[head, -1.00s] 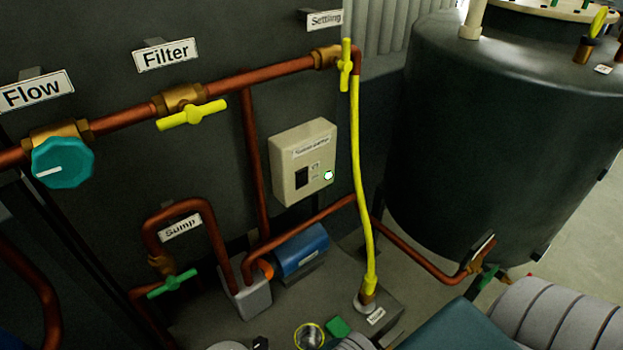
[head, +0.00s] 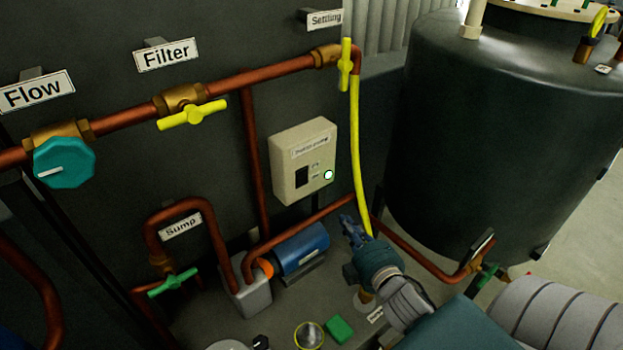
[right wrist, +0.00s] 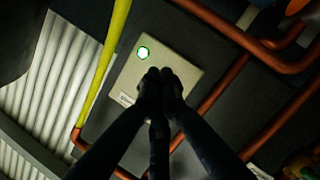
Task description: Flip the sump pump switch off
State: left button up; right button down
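The sump pump switch box (head: 318,152) is beige and mounted on the dark panel. It has a black rocker switch (head: 302,177) and a round light (head: 328,175) that glows green-white. My right gripper (head: 347,223) is below and right of the box in the head view, by the yellow hose. In the right wrist view the box (right wrist: 185,69) and its lit light (right wrist: 143,53) lie beyond my right gripper (right wrist: 160,77). Its dark fingertips are together with nothing seen between them; they cover part of the box, and the rocker is hidden there. My left gripper is not in view.
A yellow hose (head: 357,150) runs down just right of the box. Copper pipes (head: 255,165) pass left of and below it. A blue motor (head: 301,250) sits below. A large dark tank (head: 490,140) stands at the right.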

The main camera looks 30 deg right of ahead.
aim_at(305, 171)
jog(key=shift+s+a+r+n+t+y, duration=0.1)
jog(key=shift+r+n+t+y, duration=0.75)
jog(key=shift+n, duration=0.75)
jog(key=shift+s+a+r+n+t+y, duration=0.1)
jog(key=shift+r+n+t+y, duration=0.5)
jog(key=shift+n+y, duration=0.7)
jog(key=shift+a+r+n+t+y, duration=0.1)
jog(key=shift+r+n+t+y, duration=0.6)
jog(key=shift+n, duration=1.2)
jog(key=shift+w, duration=0.1)
jog(key=w+p, duration=0.1)
jog(key=w, duration=0.3)
jog(key=w+r+p, duration=0.1)
jog(key=w, duration=0.3)
jog(key=w+a+p, duration=0.1)
jog(key=w, duration=0.3)
jog(key=shift+w+r, duration=0.3)
jog(key=shift+r, duration=0.05)
jog(key=shift+w, duration=0.55)
jog(key=shift+w+a+r, duration=0.1)
jog(key=shift+w+r, duration=0.05)
jog(key=shift+w, duration=0.1)
